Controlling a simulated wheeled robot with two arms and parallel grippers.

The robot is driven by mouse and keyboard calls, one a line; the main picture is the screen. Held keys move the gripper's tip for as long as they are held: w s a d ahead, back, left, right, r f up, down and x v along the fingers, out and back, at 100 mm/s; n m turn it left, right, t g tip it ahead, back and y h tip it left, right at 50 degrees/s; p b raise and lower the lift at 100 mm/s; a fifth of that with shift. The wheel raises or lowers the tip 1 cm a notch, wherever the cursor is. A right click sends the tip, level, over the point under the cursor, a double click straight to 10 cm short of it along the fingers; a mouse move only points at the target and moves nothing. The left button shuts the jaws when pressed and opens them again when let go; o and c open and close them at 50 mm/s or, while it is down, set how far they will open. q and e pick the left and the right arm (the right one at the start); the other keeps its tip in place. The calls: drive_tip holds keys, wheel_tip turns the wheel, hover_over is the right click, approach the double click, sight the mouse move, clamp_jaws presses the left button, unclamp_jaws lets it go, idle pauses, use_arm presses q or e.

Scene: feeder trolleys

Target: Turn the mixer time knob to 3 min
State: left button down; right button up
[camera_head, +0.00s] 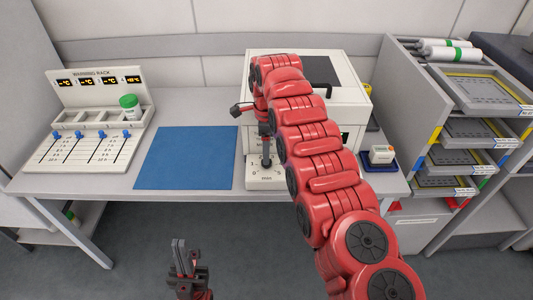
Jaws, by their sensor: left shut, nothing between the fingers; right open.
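The mixer (351,98) is a white box with a dark top panel, at the back right of the table. Its low front panel (252,183) carries a dial marked "MIN", with "0" and "1" readable at its left; the other marks are hidden. My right arm crosses in front of the mixer. Its gripper (266,157) points down at the dial, with open fingers at the time knob, which is mostly hidden; I cannot tell whether they touch it. My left gripper (179,256) is shut and empty, low in front of the table, well away from the mixer.
A blue mat (187,157) lies bare left of the mixer. A warming rack (97,90) with blue sliders and a green-capped jar (130,106) stands at far left. A tray trolley (407,110) stands at right.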

wheel_tip(320, 180, up, 14)
drive_tip(key=p, duration=1.2)
drive_tip(key=shift+f, duration=0.25)
drive_tip(key=shift+r, duration=0.1)
